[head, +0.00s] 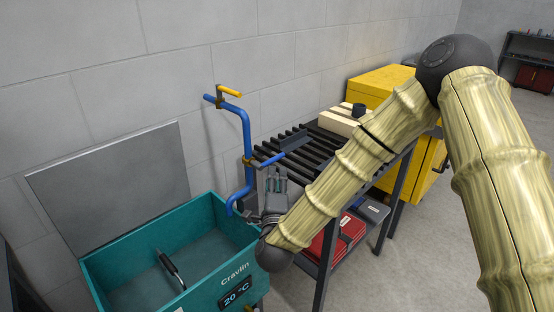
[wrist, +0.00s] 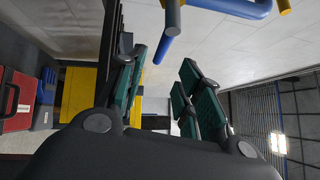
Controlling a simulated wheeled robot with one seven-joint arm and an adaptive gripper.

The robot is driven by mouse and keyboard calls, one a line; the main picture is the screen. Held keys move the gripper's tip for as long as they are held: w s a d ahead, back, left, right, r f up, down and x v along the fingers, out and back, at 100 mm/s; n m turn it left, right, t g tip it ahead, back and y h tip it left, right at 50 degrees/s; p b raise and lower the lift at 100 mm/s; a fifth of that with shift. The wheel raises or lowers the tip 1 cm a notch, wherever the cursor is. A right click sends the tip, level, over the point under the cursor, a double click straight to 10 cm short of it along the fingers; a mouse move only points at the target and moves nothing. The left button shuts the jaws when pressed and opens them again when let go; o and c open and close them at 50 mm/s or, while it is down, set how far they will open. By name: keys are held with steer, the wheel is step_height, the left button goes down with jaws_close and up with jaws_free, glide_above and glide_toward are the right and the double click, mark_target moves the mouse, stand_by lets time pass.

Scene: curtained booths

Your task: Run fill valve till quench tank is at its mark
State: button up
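The teal quench tank (head: 215,285) stands at the lower left, its grey lid raised against the wall. Its front reads "Cravlin" and 20 °C. No mark or clear water line can be made out inside. A blue pipe (head: 246,130) runs down the wall and its spout hooks over the tank; I see no stream. My gripper (head: 276,175) is open and empty just below the lever. In the wrist view my gripper (wrist: 160,80) has a blue-tipped bar (wrist: 171,20) ahead of its fingertips.
A second tap with a yellow handle (head: 231,91) tops the pipe. A dark slatted rack table (head: 321,262) stands right of the tank, with pale blocks on top and a red case (head: 335,238) below. A yellow cabinet (head: 384,82) stands behind. The floor at right is clear.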

mark_target(277, 156)
steer(key=w, duration=0.3)
steer(key=w+r, duration=0.1)
steer(key=w, duration=0.2)
steer(key=w+p, duration=0.1)
steer(key=w, duration=0.2)
steer(key=shift+w+r, duration=0.15)
steer(key=shift+w, duration=0.1)
jaws_close()
